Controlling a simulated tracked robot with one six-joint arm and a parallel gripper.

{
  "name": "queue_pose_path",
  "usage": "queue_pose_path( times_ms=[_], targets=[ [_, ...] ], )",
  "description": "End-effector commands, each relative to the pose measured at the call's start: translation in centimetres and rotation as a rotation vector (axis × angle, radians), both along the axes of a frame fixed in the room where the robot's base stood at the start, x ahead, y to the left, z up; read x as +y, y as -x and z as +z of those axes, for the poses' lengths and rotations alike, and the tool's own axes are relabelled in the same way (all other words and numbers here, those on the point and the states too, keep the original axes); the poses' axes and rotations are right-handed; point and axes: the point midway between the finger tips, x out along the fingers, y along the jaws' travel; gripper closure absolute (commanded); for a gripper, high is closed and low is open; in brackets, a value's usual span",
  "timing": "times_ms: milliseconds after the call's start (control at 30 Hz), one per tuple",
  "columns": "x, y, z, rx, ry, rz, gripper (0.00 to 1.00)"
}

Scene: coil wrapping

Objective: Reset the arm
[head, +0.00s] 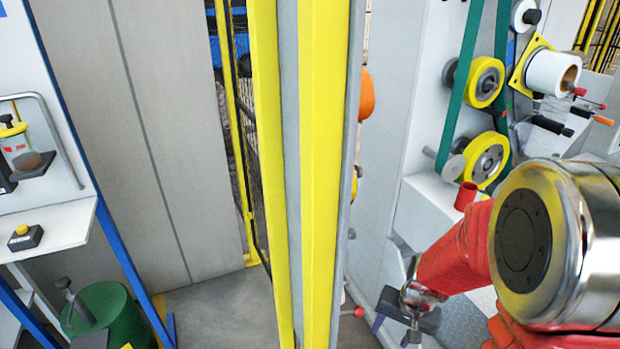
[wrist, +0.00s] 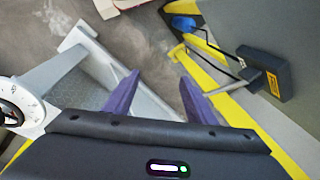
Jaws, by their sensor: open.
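My arm, in red sleeves, comes in from the right of the head view. My gripper (head: 382,312) shows small and partly hidden low in the centre-right of that view, beyond a yellow and grey post. In the wrist view my gripper (wrist: 158,80) has two purple fingers spread well apart. Nothing is between them, only the grey floor and part of a pale metal frame behind. The gripper is open and empty.
The yellow and grey post (head: 318,170) stands upright in the centre. The wrapping machine's yellow rollers (head: 487,82) and green belt (head: 465,70) are at right. A white bench (head: 60,224) and green drum (head: 108,315) are left. A black box (wrist: 263,72) is upper right.

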Motion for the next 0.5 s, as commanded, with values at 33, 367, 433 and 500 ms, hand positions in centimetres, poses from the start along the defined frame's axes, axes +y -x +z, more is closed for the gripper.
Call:
queue_pose_path(
  times_ms=[33,367,433,500],
  targets=[
    [0.3,0.5,1.2,-0.001,0.002,0.024,0.49],
    [1.7,4.5,7.4,0.019,0.029,0.167,0.49],
    [1.8,5.4,8.5,0.02,0.038,0.192,0.49],
    [1.9,6.2,9.7,0.017,0.049,0.215,0.49]
  ],
)
